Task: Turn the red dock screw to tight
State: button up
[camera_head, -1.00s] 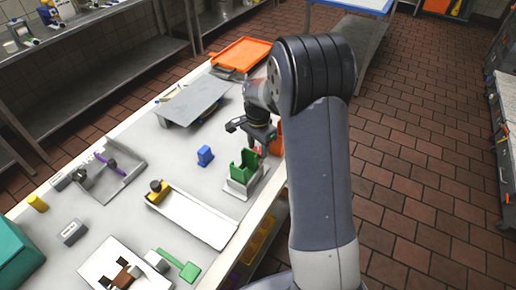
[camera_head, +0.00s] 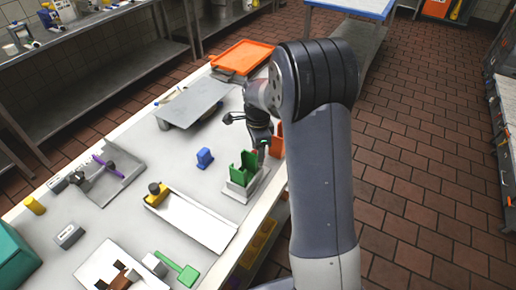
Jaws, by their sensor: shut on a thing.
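A green dock (camera_head: 242,170) stands on a white base (camera_head: 240,190) near the right edge of the bench. My gripper (camera_head: 259,148) points down just behind and to the right of the green dock, beside an orange block. It is shut on the red dock screw, of which only a small red patch shows at the fingertips. The screw's head and its angle are mostly hidden by my fingers and arm.
A blue block (camera_head: 205,158) stands left of the dock. A white tray (camera_head: 195,222) lies in front. A grey raised plate (camera_head: 195,102) and an orange tray (camera_head: 243,56) are behind. The orange block (camera_head: 277,142) stands close on the right.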

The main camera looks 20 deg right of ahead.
jog(key=o, duration=1)
jog(key=shift+c, duration=0.2)
jog(key=shift+r, duration=0.1)
notch_tip(320, 180, up, 11)
jog(key=b, duration=0.1)
jog(key=shift+f, duration=0.2)
